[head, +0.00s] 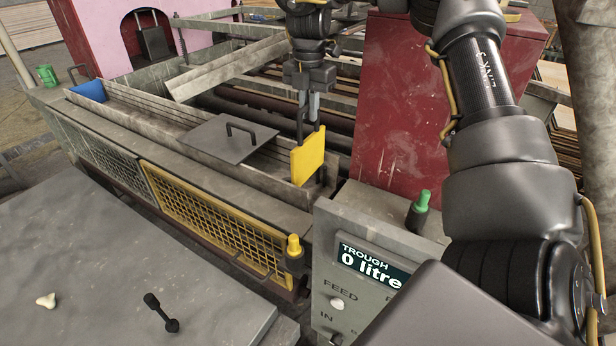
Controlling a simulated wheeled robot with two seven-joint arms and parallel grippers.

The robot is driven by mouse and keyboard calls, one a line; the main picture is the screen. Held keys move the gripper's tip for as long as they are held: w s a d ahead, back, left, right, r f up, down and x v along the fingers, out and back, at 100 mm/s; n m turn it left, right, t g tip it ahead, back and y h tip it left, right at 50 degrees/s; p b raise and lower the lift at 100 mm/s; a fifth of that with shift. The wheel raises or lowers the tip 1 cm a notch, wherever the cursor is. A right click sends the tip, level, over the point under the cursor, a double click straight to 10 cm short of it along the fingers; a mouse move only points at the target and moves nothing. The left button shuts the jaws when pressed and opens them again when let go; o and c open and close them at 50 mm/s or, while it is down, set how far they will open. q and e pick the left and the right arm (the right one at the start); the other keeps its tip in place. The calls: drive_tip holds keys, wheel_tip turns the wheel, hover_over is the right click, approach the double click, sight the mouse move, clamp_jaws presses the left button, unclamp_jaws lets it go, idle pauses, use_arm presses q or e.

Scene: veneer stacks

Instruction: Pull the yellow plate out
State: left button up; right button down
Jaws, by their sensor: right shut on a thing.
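The yellow plate (308,158) stands upright at the right end of the long metal trough (165,125). My right gripper (307,132) comes down from above and is shut on the plate's top edge. The plate's upper part shows above the trough walls. I cannot tell whether its lower edge still sits in the trough or is clear of it. My left gripper is not in view.
A grey lid with a handle (222,138) lies across the trough, left of the plate. A control box (330,275) with a display reading "TROUGH 0 litre" stands in front. A red cabinet (405,110) rises behind. A yellow mesh guard (205,210) runs along the front.

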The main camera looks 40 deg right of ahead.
drive_tip(key=shift+r, duration=2)
